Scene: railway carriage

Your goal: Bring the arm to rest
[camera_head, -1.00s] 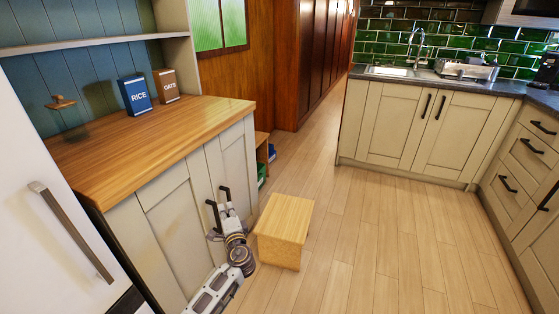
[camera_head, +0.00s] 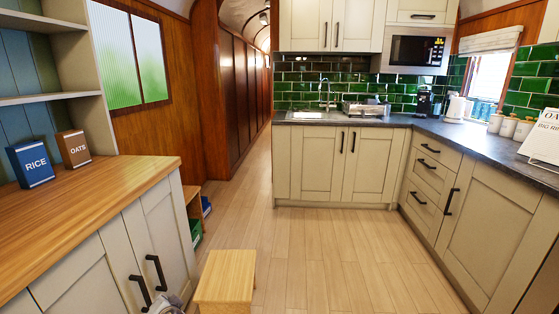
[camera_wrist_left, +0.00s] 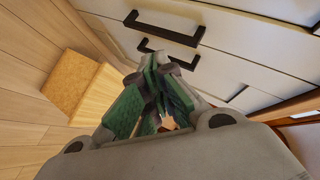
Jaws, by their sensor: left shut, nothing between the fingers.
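My left gripper (camera_wrist_left: 156,72) is shut and empty in the left wrist view, its green finger pads together. It points toward the two black handles (camera_wrist_left: 165,30) of the pale cabinet doors, with no object held. In the head view only a small grey part of my left gripper (camera_head: 168,304) shows at the bottom edge, just right of the cabinet handles (camera_head: 148,280). Whether it touches them is unclear. The rest of the left arm is out of the head view. My right gripper is not in view.
A wooden step stool (camera_head: 226,277) stands on the floor close to my left gripper. The wooden counter (camera_head: 100,200) holds a blue rice box (camera_head: 31,163) and a brown oats box (camera_head: 74,149). Open floor (camera_head: 330,250) lies ahead, before the sink cabinets (camera_head: 335,165).

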